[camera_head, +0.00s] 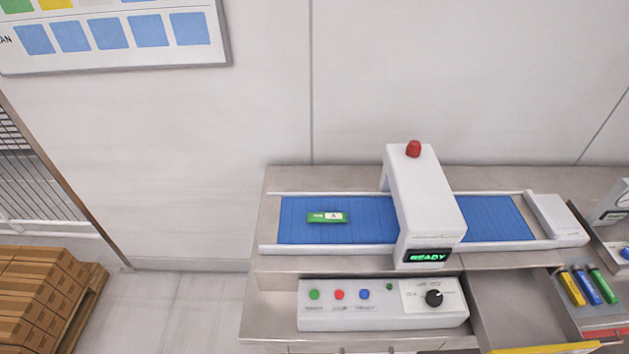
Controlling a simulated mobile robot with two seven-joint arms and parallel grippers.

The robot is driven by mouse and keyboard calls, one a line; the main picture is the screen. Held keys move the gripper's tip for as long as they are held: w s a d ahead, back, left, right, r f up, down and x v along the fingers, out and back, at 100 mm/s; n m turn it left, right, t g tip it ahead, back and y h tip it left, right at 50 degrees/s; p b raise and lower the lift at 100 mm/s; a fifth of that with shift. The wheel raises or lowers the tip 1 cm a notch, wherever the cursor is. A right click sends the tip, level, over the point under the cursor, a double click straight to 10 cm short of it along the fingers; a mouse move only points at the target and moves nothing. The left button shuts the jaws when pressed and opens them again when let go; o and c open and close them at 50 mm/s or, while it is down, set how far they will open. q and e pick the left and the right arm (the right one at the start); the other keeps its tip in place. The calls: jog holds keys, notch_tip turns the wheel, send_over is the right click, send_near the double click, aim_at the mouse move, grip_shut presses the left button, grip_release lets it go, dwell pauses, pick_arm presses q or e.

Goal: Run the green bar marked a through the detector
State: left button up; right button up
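The green bar marked A (326,217) lies flat on the left part of the blue conveyor belt (375,232), apart from the detector. The detector (424,195) is a white arch over the belt with a red lamp (413,149) on top. Its display (429,256) reads READY in green. A control box (382,305) in front has a green button (314,295), a red button (339,295), a blue button (364,295) and a black knob (434,298). Neither of my grippers is in view.
An open drawer (515,305) sticks out at the front right. Beside it, yellow, blue and green bars (588,286) lie in a tray. Stacked cartons (40,300) stand on a pallet at the lower left. The belt around the bar is clear.

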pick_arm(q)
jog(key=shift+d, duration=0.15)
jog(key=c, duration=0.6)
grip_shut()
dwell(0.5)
